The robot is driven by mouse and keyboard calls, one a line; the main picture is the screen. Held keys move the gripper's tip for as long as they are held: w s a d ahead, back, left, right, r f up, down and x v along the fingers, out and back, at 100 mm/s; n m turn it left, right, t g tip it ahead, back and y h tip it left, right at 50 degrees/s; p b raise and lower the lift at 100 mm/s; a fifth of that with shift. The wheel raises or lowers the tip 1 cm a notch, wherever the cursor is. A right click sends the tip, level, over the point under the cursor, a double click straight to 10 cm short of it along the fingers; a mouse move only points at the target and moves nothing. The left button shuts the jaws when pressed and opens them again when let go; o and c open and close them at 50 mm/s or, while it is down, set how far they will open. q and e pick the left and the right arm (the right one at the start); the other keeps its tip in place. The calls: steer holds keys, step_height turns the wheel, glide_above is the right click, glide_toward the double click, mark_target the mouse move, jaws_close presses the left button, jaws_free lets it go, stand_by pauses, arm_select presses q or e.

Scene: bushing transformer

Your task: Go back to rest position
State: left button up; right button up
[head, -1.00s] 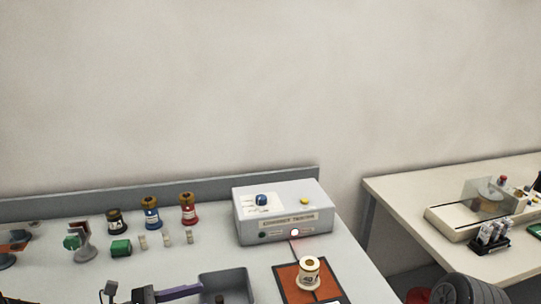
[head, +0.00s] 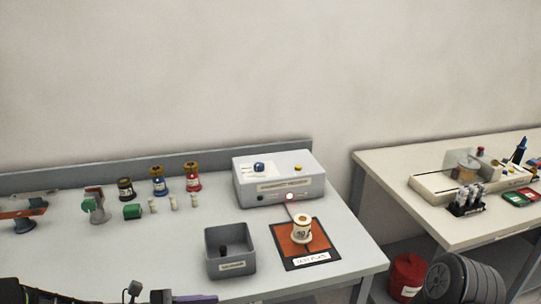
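In the head view, a part of my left arm and gripper (head: 170,297) shows at the bottom left edge, below the grey bin. Its fingers are mostly cut off by the frame, so I cannot tell whether it is open or shut. My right gripper is not in view; a dark ribbed cylindrical shape (head: 462,277) shows at the bottom right. A white spool-like bushing (head: 301,230) stands upright on the orange test plate (head: 284,240), apart from any gripper. The grey tester box (head: 277,188) stands behind it, its front light glowing.
A grey bin (head: 231,264) holding a dark piece stands left of the plate. A second table (head: 470,233) and a red bucket (head: 406,276) are at right.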

arm_select(q)
steer(key=s+d+f+m+g+y, duration=0.1)
steer(key=s+d+f+m+y, duration=0.1)
steer(key=s+f+m, duration=0.4)
steer(key=s+d+f+m+g+y, duration=0.1)
steer(key=s+f+m+y, duration=0.4)
steer(key=f, duration=0.8)
steer(key=s+d+f+m+g+y, duration=0.2)
steer(key=s+d+f+m+y, duration=0.1)
steer(key=s+f+m, duration=0.5)
steer(key=shift+s+d+f+y, duration=0.35)
steer(key=shift+f+y, duration=0.15)
steer(key=shift+f, duration=0.35)
